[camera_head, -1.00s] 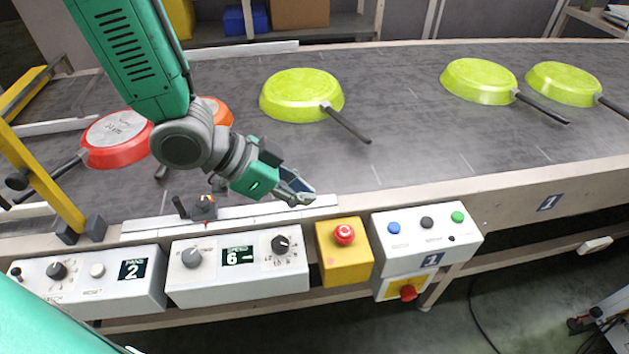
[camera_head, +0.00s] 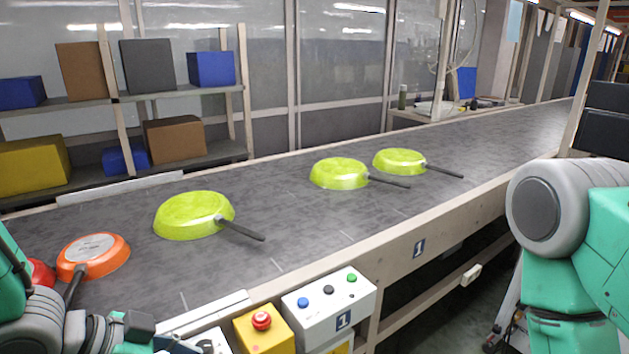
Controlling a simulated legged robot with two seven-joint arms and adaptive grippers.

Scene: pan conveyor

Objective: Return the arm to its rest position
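My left arm (camera_head: 35,325) is in the lower left corner. Its gripper (camera_head: 172,343) is at the bottom edge, low beside the near edge of the conveyor (camera_head: 290,225) and left of the yellow box. The fingers are partly cut off, so I cannot tell whether they are open or shut. No pan is seen in it. My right arm (camera_head: 565,230) stands at the right edge, with its upper links and shoulder showing; its gripper is out of view.
Three yellow-green pans (camera_head: 195,215) lie upside down on the belt. An orange pan (camera_head: 93,255) and a partly hidden red pan (camera_head: 40,273) lie near my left arm. A red stop button (camera_head: 261,320) and a white button box (camera_head: 328,302) line the near edge. Shelves (camera_head: 190,95) stand behind.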

